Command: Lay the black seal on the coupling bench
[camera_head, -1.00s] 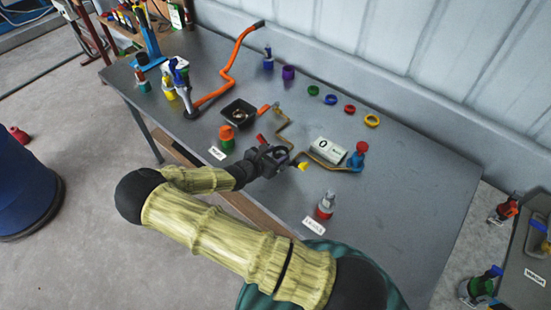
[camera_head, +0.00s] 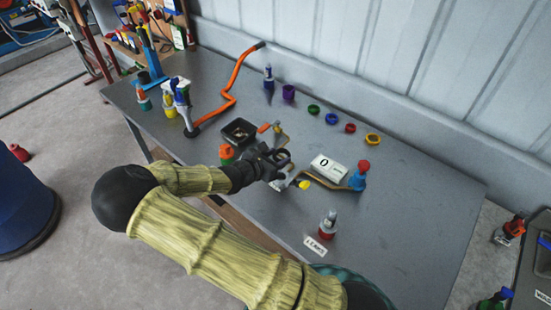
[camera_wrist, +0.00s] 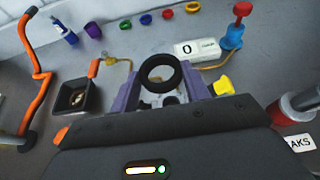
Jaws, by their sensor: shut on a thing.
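The black seal is a thick black ring (camera_wrist: 161,89). My gripper (camera_wrist: 162,97) is shut on it, with purple fingers on either side, and holds it tilted above the bench. In the head view my gripper (camera_head: 272,165) is over the front middle of the grey bench (camera_head: 400,205), left of the white box with a "0" on it (camera_head: 328,167). The seal is small and dark there. The gripper and forearm hide the bench directly beneath.
Green, blue, red and yellow rings (camera_head: 372,139) and a purple cup (camera_head: 288,92) stand along the back. A black tray (camera_head: 239,131) and orange pipe (camera_head: 232,90) are on the left. A blue valve with a red knob (camera_head: 360,175) is on the right. The right front is mostly clear.

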